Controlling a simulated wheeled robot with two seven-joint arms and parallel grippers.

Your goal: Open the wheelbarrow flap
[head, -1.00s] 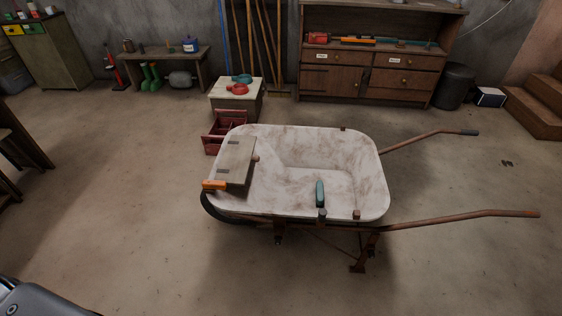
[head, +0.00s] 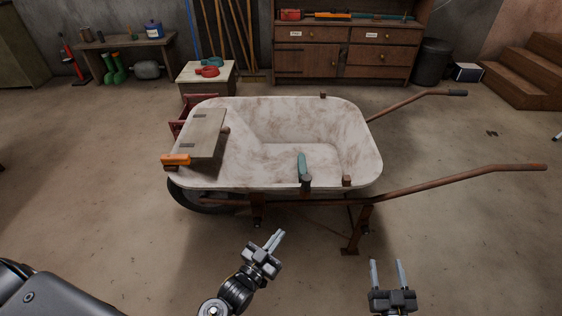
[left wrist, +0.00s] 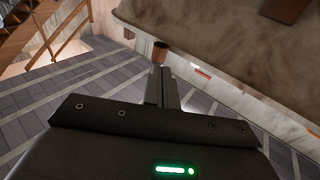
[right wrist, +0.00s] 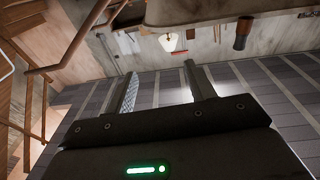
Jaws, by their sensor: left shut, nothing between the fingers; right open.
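The wheelbarrow (head: 315,122) stands in the middle of the head view, its tub pale and stained, with rusty handles pointing right. A flat grey-brown board, seemingly the flap (head: 207,136), lies over the tub's left end, with dark hinge-like patches. An orange piece (head: 176,160) sits at its near left corner. My right gripper (head: 386,264) is open and empty, further right, below the near handle.
The near handle (head: 455,179) and rusty leg (head: 355,232) stick out toward my right gripper. A red toolbox (head: 180,116) is partly hidden behind the tub. The floor in front is clear.

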